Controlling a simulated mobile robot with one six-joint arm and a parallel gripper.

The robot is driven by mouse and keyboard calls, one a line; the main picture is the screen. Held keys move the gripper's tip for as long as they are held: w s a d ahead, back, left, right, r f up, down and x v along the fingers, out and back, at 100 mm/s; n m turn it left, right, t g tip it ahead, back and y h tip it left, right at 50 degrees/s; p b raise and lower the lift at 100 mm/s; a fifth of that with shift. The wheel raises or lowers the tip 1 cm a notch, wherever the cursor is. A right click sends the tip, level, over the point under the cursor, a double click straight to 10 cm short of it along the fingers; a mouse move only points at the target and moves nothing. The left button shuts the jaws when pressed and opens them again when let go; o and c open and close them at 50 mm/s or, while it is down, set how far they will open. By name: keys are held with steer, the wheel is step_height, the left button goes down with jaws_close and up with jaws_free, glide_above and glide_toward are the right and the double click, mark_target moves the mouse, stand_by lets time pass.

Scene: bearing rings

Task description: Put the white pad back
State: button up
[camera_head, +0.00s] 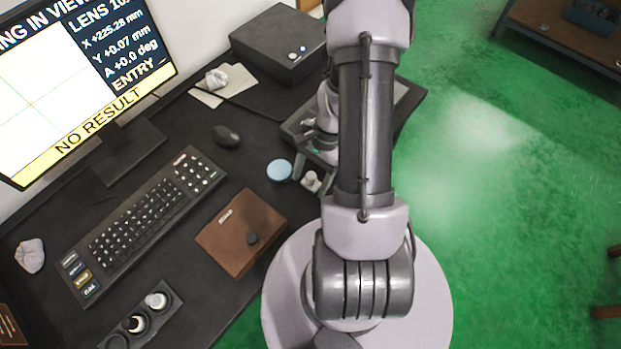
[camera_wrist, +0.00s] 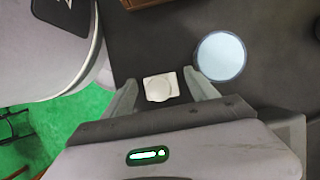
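A small white pad (camera_wrist: 160,87), squarish with a round raised middle, shows in the wrist view between the fingertips of my gripper (camera_wrist: 160,92). The fingers are spread, with narrow dark gaps on both sides of the pad, so my gripper is open around or just above it; the exact height I cannot tell. In the head view a small white object (camera_head: 311,181), which looks like the same pad, is on the dark desk beside my gripper (camera_head: 311,174). My arm hides part of that area.
A pale blue disc (camera_wrist: 221,56) lies close to the right finger; it also shows in the head view (camera_head: 279,169). A dark holder (camera_head: 172,310) with white-topped items stands at front left. A brown case (camera_head: 240,232), a keyboard (camera_head: 145,222), a mouse (camera_head: 226,136) and a black box (camera_head: 278,43) occupy the desk.

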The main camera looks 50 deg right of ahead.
steer(key=p+v, duration=0.6)
steer(key=v, duration=0.6)
steer(key=w+a+r+n+h, duration=0.2)
steer(key=w+a+r+n, duration=0.15)
steer(key=r, duration=0.55)
steer(key=s+a+r+n+t, duration=0.3)
steer(key=a+r+n, duration=0.1)
steer(key=a+r, duration=0.5)
steer(key=s+a+r+n+t, duration=0.2)
steer(key=a+r+n, duration=0.3)
steer(key=a+r, duration=0.5)
steer(key=a+t, duration=0.1)
steer(key=a, duration=0.2)
steer(key=shift+s+h, duration=0.3)
steer(key=shift+s, duration=0.1)
steer(key=shift+d, duration=0.1)
